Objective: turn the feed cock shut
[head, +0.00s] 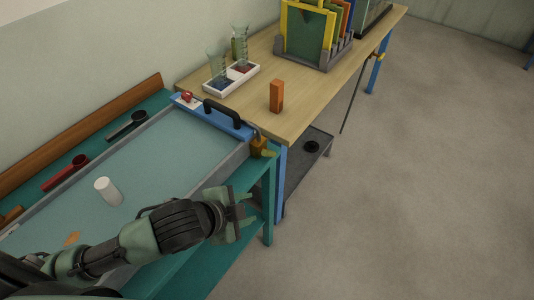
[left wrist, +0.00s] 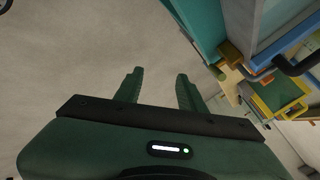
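A brass-coloured block with a yellow-green lever (head: 262,148), which looks like a cock, sits at the near right corner of the blue-ended tray. It also seems to show in the left wrist view (left wrist: 229,53). A second small yellow fitting (head: 376,56) is at the far edge of the wooden table, above a thin dark rod or hose. I cannot tell which is the feed cock. My left gripper (head: 246,213) is open and empty, below and apart from the near brass block. Its two green fingers (left wrist: 158,88) stand apart over bare floor. My right gripper is out of view.
The wooden table (head: 220,103) holds an orange block (head: 276,96), glass beakers in a white tray (head: 231,80) and a rack of coloured panels (head: 312,35). The floor to the right is clear.

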